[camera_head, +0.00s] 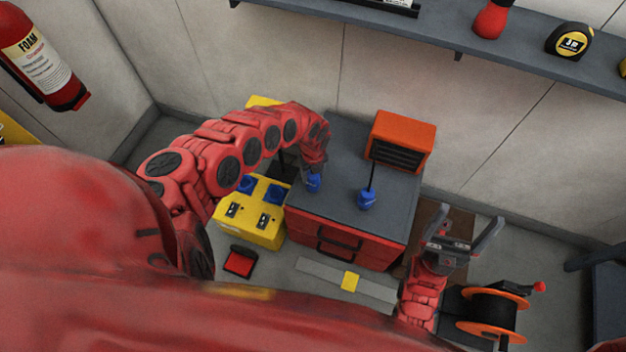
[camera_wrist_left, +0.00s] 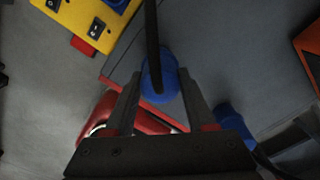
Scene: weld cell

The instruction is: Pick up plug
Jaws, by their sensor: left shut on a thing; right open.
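A blue plug (camera_head: 313,183) with a black cable is held by my left gripper (camera_head: 313,173), near the left edge of the toolbox's grey top. In the left wrist view the same plug (camera_wrist_left: 152,79) sits between the two fingers, with the cable running up across it. I cannot tell whether it touches the toolbox. A second blue plug (camera_head: 367,200) stands on the grey top to the right, with its cable rising toward the orange unit; it also shows in the left wrist view (camera_wrist_left: 229,114). My right gripper (camera_head: 463,236) is open and empty at the lower right.
The red toolbox (camera_head: 348,238) has a grey top carrying an orange unit (camera_head: 402,140). A yellow box (camera_head: 248,230) with blue sockets and switches stands left of it. A cable reel (camera_head: 493,312) is at lower right. A shelf (camera_head: 430,32) runs along the wall.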

